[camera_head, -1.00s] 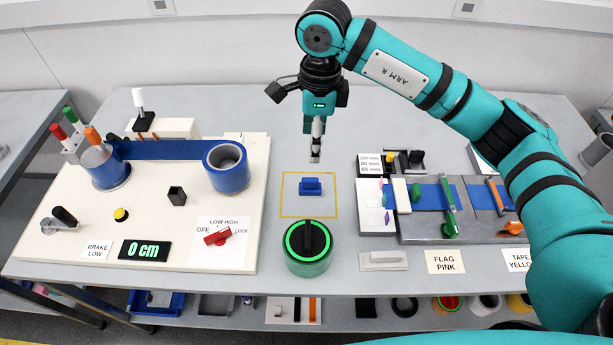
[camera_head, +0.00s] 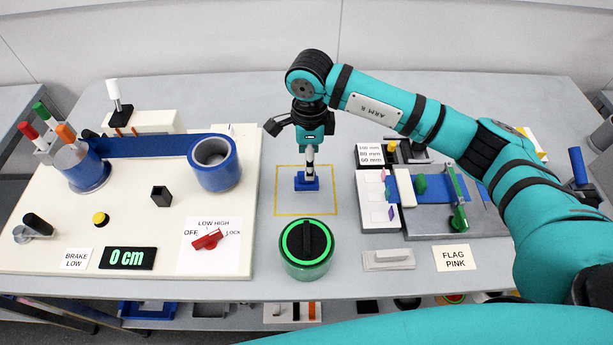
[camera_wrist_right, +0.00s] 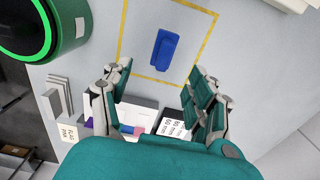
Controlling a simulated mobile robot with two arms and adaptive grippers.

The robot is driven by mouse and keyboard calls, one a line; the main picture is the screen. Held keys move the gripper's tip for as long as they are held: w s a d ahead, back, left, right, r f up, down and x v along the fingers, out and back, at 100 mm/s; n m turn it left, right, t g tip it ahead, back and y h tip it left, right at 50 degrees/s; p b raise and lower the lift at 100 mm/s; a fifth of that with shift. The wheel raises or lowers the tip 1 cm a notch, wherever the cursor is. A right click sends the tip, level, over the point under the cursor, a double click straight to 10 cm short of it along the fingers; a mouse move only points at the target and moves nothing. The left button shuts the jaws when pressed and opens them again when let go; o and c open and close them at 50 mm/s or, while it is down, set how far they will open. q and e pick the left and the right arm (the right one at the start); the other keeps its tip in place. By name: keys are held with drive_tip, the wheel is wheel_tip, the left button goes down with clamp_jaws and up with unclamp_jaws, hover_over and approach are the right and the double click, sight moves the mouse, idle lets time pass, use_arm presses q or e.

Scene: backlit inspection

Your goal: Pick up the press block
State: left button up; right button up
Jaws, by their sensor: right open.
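The press block appears to be the small blue block with a raised grip (camera_head: 306,186), lying inside a yellow outlined square on the table. It also shows whole in the right wrist view (camera_wrist_right: 165,48), between the table marks and beyond my fingers. My right gripper (camera_head: 309,170) hangs pointing down above the block and overlaps it in the head view. In the right wrist view my right gripper (camera_wrist_right: 157,83) has its fingers wide apart with nothing between them. The block shows beyond the fingertips, free of them. My left gripper is not in view.
A green-ringed round device (camera_head: 306,249) stands just in front of the square. A white board (camera_head: 150,215) with a blue tape roll (camera_head: 215,163) is at left. A grey fixture (camera_head: 480,218) and a grey block (camera_head: 388,259) are at right. Table behind the square is clear.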

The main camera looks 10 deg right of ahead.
sight(301, 185)
wheel_tip(301, 185, down, 4)
drive_tip(key=shift+w+r+p, duration=0.15)
drive_tip(key=shift+p, duration=0.25)
drive_tip(key=shift+a+f+p, duration=0.1)
drive_tip(key=shift+f+p, duration=0.25)
drive_tip(key=shift+f, duration=0.1)
wheel_tip(301, 185, down, 4)
drive_tip(key=shift+w+a+r+p, duration=0.15)
drive_tip(key=shift+p, duration=0.7)
drive_tip(key=shift+f, duration=0.45)
drive_tip(key=shift+c, duration=0.2)
clamp_jaws()
drive_tip(key=shift+r, duration=0.1)
